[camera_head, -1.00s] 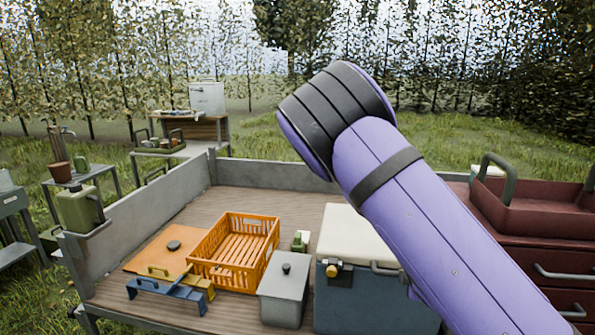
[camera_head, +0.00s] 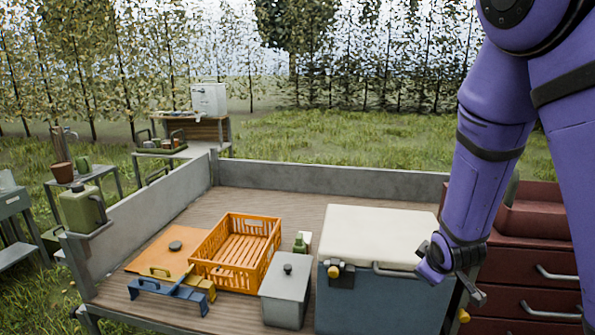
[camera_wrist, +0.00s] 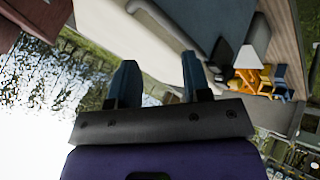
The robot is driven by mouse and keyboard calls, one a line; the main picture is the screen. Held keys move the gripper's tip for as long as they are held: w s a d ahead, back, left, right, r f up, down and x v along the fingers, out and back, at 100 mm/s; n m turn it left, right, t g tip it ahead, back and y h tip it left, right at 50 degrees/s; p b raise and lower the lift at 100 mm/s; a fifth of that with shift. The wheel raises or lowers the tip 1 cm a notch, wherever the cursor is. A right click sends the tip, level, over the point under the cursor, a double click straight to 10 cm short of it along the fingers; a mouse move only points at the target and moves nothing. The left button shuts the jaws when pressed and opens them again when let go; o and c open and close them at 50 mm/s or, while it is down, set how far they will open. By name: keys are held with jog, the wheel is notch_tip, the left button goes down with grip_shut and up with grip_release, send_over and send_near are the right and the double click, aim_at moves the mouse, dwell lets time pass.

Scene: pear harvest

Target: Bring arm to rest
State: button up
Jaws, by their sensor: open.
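My purple arm hangs at the right of the head view, its forearm pointing down. My gripper (camera_head: 464,287) is at its lower end, in front of the right side of the blue cooler box (camera_head: 375,300) with the cream lid (camera_head: 378,236). In the wrist view, the two fingers of my gripper (camera_wrist: 158,82) stand apart with nothing between them. I cannot tell whether the gripper touches the cooler.
An orange crate (camera_head: 236,252), a grey lidded bin (camera_head: 285,292), an orange board (camera_head: 160,250) and blue and yellow handled tools (camera_head: 170,289) sit on the walled wooden platform (camera_head: 262,203). A dark red drawer chest (camera_head: 525,265) stands at the right.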

jog(key=s+r+m+g+y, duration=0.1)
jog(key=s+r+m, duration=0.7)
jog(key=s+r, duration=1.7)
jog(key=shift+s+a+r+g+y, duration=0.25)
jog(key=shift+s+a+g+y, duration=0.1)
jog(key=shift+s+g, duration=0.35)
jog(key=shift+c, duration=0.2)
